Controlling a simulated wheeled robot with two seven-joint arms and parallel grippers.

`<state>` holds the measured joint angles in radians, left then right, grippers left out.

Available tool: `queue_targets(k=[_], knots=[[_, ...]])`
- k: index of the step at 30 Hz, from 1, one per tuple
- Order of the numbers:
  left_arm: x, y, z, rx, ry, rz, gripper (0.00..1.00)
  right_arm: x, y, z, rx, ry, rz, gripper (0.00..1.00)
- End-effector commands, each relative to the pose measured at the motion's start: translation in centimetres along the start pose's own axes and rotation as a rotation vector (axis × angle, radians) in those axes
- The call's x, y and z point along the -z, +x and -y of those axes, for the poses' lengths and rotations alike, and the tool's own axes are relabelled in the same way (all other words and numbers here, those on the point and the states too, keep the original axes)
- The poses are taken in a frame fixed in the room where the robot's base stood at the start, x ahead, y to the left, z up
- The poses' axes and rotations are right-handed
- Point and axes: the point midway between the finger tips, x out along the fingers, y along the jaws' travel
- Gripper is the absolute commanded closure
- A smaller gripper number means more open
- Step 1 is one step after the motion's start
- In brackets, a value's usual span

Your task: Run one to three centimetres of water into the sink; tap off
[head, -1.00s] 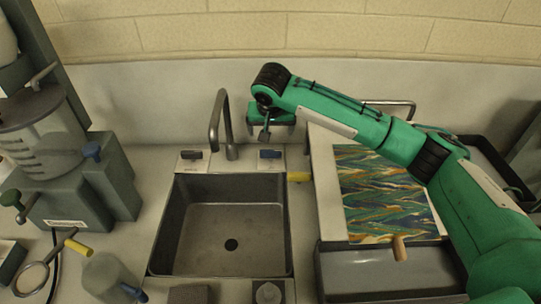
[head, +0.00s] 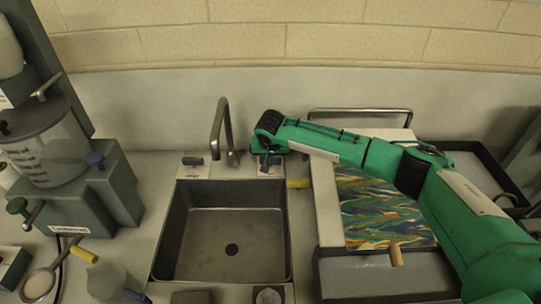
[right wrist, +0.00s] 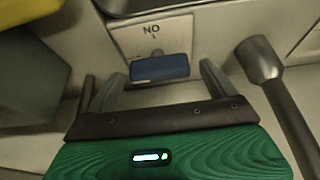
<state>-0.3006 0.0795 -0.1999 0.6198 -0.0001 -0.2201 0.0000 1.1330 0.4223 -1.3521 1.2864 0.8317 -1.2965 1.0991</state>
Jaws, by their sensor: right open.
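A blue tap lever (right wrist: 160,68) sits on a plate with a partly readable label in the right wrist view. My right gripper (head: 268,160) is open above this lever, behind the sink's right rear corner. Its fingers (right wrist: 155,88) stand on either side of the lever, apart from it as far as I see. A dark lever (head: 193,160) is left of the tap. My left gripper is out of view.
A marbled sheet (head: 380,210) and a grey tray (head: 350,275) are further right, under my right arm. A green-grey machine (head: 90,200) stands left. A round stopper-like piece (head: 268,296) sits at the sink's front edge.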

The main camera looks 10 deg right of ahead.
Motion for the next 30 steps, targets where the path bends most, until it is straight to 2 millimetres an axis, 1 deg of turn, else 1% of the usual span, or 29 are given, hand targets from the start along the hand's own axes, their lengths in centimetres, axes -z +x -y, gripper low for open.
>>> queue_targets(k=[5, 8, 9, 11, 12, 20, 26, 30], knots=[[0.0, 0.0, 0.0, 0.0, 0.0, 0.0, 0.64, 0.0, 0.0, 0.0, 0.0, 0.0, 0.0, 0.13], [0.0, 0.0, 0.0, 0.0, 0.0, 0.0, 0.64, 0.0, 0.0, 0.0, 0.0, 0.0, 0.0, 0.3], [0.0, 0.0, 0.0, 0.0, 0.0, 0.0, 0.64, 0.0, 0.0, 0.0, 0.0, 0.0, 0.0, 0.38], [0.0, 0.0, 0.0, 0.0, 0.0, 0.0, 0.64, 0.0, 0.0, 0.0, 0.0, 0.0, 0.0, 0.5], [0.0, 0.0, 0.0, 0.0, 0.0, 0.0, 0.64, 0.0, 0.0, 0.0, 0.0, 0.0, 0.0, 0.57], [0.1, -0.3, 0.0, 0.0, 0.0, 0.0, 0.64, 0.0, -0.1, 0.0, -0.007, 0.017, 0.001, 0.57], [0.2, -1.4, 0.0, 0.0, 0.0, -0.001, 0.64, 0.0, -0.2, 0.1, -0.038, 0.094, 0.004, 0.57], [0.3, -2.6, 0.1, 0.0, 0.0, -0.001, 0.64, 0.0, -0.3, 0.2, -0.077, 0.188, 0.005, 0.57]])
